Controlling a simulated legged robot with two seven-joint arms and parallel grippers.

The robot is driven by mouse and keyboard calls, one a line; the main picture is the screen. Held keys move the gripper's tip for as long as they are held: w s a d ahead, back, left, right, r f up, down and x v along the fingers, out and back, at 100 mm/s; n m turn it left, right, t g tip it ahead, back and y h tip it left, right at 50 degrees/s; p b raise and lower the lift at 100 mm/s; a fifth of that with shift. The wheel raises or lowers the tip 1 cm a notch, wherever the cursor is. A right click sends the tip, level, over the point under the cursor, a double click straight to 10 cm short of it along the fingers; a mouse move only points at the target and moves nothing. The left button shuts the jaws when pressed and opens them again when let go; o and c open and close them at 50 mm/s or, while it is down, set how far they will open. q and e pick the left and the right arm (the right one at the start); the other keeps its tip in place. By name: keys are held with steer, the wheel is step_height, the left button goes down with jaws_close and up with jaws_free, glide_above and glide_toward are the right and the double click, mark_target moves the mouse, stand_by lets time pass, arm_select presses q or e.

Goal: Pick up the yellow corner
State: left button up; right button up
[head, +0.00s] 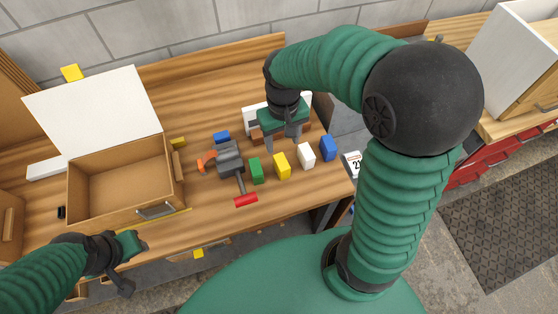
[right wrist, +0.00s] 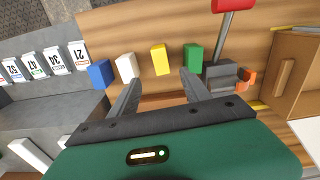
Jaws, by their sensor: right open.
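A yellow block (head: 282,166) stands on the wooden workbench in a row between a green block (head: 256,171) and a white block (head: 306,156). In the right wrist view the yellow block (right wrist: 159,60) lies just beyond and between the fingertips, not touching them as far as I can tell. My right gripper (head: 282,142) is open and empty, above the bench on the wall side of the row; its fingers also show in the right wrist view (right wrist: 160,78). My left gripper (head: 128,262) is at the bench's front left edge; its jaw opening is unclear.
A blue block (head: 328,148) ends the row at right. A grey hammer-like tool with a red handle end (head: 246,200) lies left of the green block. An open wooden box (head: 120,180) with a white lid stands at left. Numbered cards (right wrist: 55,60) lie beside the bench.

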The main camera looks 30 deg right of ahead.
glide_above(282, 162)
step_height(282, 162, down, 5)
steer(key=shift+s+a+r, duration=0.1)
steer(key=shift+a+r, duration=0.05)
steer(key=shift+r, duration=0.05)
steer(key=f, duration=0.1)
steer(key=w+f, duration=0.1)
steer(key=shift+d+f, duration=0.3)
steer(key=shift+d, duration=0.1)
steer(key=f, duration=0.2)
steer(key=s+f, duration=0.1)
steer(key=f, duration=0.1)
steer(key=shift+d, duration=0.15)
steer(key=shift+s+f, duration=0.1)
steer(key=shift+f, duration=0.25)
steer(key=shift+w+a+f, duration=0.1)
steer(key=shift+w+a, duration=0.15)
steer(key=shift+a, duration=0.4)
steer(key=shift+c, duration=1.5)
steer(key=shift+s+d, duration=0.15)
steer(key=shift+d, duration=0.25)
jaws_close()
arm_select(q)
steer(key=shift+w+d+f, duration=0.1)
steer(key=shift+d, duration=0.05)
arm_select(e)
steer(key=shift+a, duration=0.1)
